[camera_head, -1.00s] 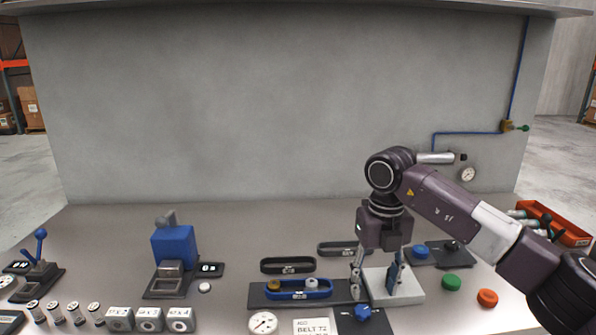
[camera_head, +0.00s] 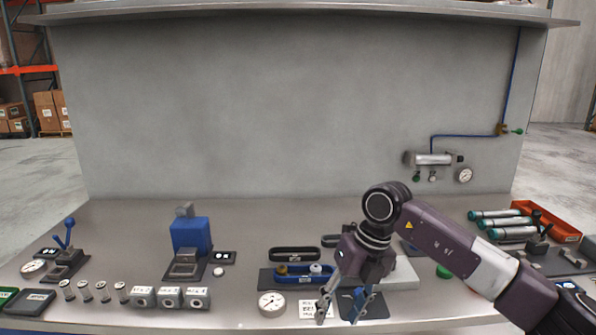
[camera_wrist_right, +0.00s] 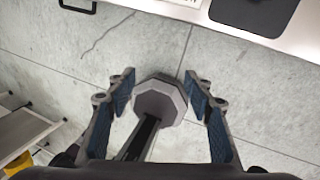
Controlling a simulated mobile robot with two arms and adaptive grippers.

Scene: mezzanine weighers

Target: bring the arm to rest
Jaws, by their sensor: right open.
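My right arm comes in from the right in the head view. Its gripper (camera_head: 342,306) points down over the front part of the bench, its two fingers spread with nothing held. The fingers stand in front of the white label card (camera_head: 309,309) and the dark plate (camera_head: 377,307). In the right wrist view the open jaws (camera_wrist_right: 160,88) show with blue pads, above a concrete floor. A grey octagonal part shows between them, apparently lower down. My left gripper is in neither view.
A blue tray (camera_head: 291,281) and a round dial (camera_head: 271,303) lie left of the gripper. A pale block (camera_head: 405,274) is partly hidden behind the arm. An orange bin (camera_head: 545,220) stands at the back right. The bench's back middle is clear.

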